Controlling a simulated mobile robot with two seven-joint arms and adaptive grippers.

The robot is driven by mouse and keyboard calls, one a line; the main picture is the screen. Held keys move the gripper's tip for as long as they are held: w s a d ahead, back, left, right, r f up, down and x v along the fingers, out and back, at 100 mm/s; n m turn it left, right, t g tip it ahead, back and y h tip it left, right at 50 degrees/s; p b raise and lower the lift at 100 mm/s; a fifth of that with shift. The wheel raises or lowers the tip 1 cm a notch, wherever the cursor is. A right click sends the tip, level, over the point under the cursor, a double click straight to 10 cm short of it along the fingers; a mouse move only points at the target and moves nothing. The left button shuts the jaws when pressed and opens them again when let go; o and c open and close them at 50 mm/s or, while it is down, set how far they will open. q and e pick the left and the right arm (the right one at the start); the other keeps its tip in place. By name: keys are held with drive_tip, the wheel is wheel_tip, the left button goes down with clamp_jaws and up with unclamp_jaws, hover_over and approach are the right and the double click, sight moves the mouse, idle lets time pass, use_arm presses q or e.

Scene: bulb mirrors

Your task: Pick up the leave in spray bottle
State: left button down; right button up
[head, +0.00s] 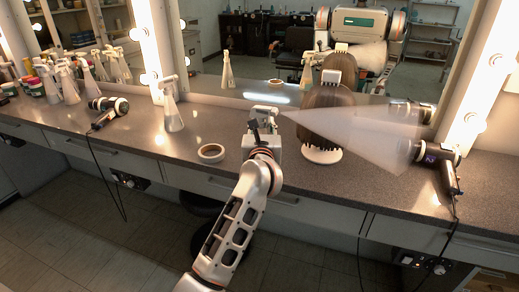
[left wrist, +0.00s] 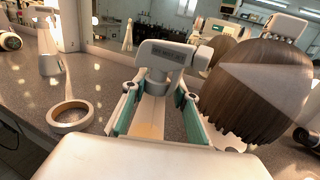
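A pale spray bottle with a white trigger head (head: 264,111) stands on the counter, partly hidden behind my left gripper (head: 258,136). In the left wrist view, its head (left wrist: 167,56) and pale body sit between the two green-padded fingers of my left gripper (left wrist: 160,98). The fingers are spread, with a gap showing on the right side of the body. Whether a finger touches the bottle is hard to tell. I cannot read a label. Another spray bottle (head: 172,112) stands alone to the left, also in the left wrist view (left wrist: 47,50). My right gripper is not directly in view.
A brown-haired wig head (head: 326,115) on a white base stands close to the right. A hair dryer (head: 438,160) casts a pale cone toward it. A tape-like ring (head: 211,153) lies left of my gripper. Several bottles and another dryer (head: 106,108) are further left. Mirrors line the back.

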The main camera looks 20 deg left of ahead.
idle(0.3)
use_arm(q)
wheel_tip(320, 180, up, 7)
drive_tip(key=shift+r+p, duration=0.1)
drive_tip(key=shift+p, duration=0.75)
wheel_tip(320, 180, up, 13)
drive_tip(key=p, duration=0.2)
use_arm(e)
drive_tip(key=shift+s+a+r, duration=0.15)
drive_tip(key=shift+a+r, duration=0.1)
drive_tip(key=shift+r, duration=0.35)
drive_tip(key=shift+s+a+r, duration=0.15)
drive_tip(key=shift+a+r, duration=0.05)
drive_tip(key=shift+r, duration=0.35)
